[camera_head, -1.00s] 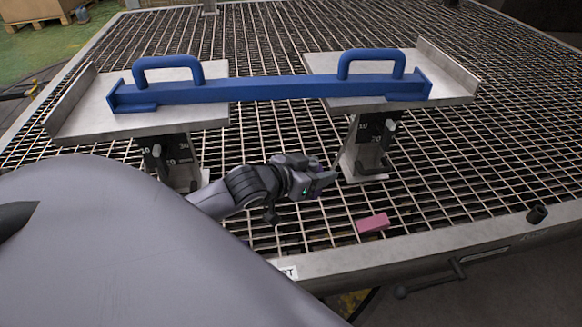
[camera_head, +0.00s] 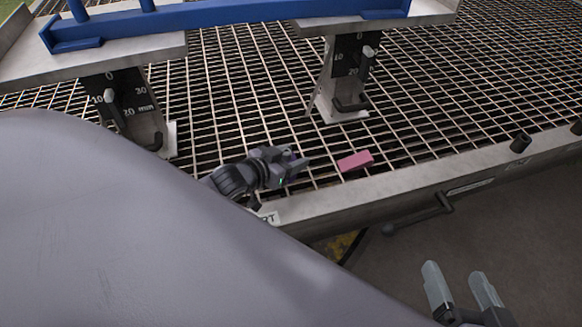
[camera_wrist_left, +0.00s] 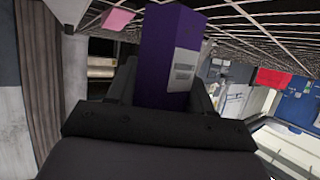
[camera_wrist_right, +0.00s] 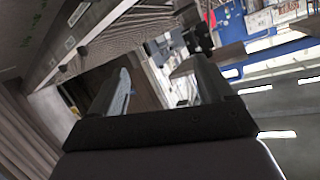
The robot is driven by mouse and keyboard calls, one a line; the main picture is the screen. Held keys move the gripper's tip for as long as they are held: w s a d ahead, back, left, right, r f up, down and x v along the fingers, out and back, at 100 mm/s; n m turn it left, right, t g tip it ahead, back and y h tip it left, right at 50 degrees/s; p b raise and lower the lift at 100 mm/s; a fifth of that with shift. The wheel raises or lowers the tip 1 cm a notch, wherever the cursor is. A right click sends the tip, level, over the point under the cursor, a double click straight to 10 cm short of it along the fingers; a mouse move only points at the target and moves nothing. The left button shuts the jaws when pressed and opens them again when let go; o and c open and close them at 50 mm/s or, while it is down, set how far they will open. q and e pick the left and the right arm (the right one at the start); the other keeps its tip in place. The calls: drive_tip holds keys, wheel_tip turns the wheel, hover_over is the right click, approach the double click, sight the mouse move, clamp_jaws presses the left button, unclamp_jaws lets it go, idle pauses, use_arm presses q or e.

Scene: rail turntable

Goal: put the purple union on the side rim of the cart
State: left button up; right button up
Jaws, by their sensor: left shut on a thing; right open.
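My left gripper (camera_head: 300,164) is low over the grating, just inside the near edge of the cart. In the left wrist view it is shut on the purple union (camera_wrist_left: 172,45), a purple block with a grey label that stands out between the fingers. In the head view the union is mostly hidden by the gripper. The side rim (camera_head: 400,178) is the flat grey metal band along the cart's near edge, close to the left gripper. My right gripper (camera_head: 462,288) is open and empty, outside the cart, beyond the rim.
A pink block (camera_head: 355,161) lies on the grating right of the left gripper, near the rim. A dark cylindrical piece (camera_head: 520,142) stands on the rim further right. A handle (camera_head: 420,213) hangs outside the rim. Two metal stands carry a blue beam (camera_head: 230,15).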

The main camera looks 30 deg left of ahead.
use_arm(q)
wheel_tip(320, 180, down, 2)
drive_tip(key=shift+f+b, duration=0.2)
drive_tip(key=shift+b, duration=0.15)
use_arm(e)
drive_tip(key=shift+s+d+t, duration=0.1)
drive_tip(key=shift+d+t, duration=0.2)
drive_tip(key=shift+d, duration=0.1)
drive_tip(key=shift+f, duration=0.1)
use_arm(q)
drive_tip(key=shift+f, duration=0.2)
drive_tip(key=o, duration=1.3)
